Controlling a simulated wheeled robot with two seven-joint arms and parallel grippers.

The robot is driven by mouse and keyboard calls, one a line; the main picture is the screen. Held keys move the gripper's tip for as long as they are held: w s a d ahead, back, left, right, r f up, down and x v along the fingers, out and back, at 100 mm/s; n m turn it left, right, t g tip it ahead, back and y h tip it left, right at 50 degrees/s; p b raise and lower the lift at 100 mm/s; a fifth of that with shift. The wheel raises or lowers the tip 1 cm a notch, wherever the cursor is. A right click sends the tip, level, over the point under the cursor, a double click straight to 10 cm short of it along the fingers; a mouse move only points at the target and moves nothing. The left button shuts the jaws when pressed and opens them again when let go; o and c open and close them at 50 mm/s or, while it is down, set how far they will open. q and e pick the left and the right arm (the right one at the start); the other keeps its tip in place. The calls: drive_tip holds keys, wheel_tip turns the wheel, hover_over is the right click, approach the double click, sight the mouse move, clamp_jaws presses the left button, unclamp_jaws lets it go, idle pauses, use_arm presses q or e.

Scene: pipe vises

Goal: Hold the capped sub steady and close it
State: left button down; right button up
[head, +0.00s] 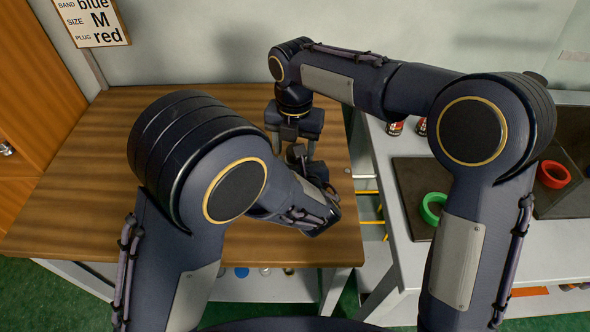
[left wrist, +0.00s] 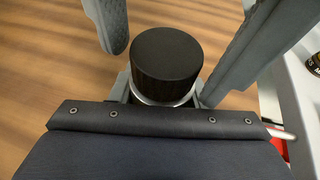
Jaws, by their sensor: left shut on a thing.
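The capped sub shows in the left wrist view as a black round cap (left wrist: 166,62) above a silver rim; its lower body is hidden behind my gripper. My left gripper (head: 306,163) is shut on the sub over the wooden table, the sub's cap pointing up; its fingers are mostly hidden. My right gripper (head: 294,150) points down from above at the same spot. In the left wrist view its two grey fingers stand apart on either side of the cap, with a gap at the left. Whether the right finger touches the cap is unclear.
The wooden table (head: 90,180) is mostly clear. A grey bench (head: 400,215) at the right bears a dark tray (head: 415,175) with a green ring (head: 433,208), a red ring (head: 553,174) in another dark bin, and small cans. A wall sign (head: 92,20) reads band blue, size M, plug red.

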drive_tip(key=shift+d, duration=0.1)
drive_tip(key=shift+r, duration=2.25)
drive_tip(key=shift+c, duration=0.5)
drive_tip(key=shift+r+n, duration=0.5)
drive_tip(key=shift+n, duration=0.1)
drive_tip(key=shift+r+n, duration=1.1)
drive_tip(key=shift+r, duration=0.15)
drive_tip(key=shift+f, duration=0.1)
drive_tip(key=shift+f, duration=3.95)
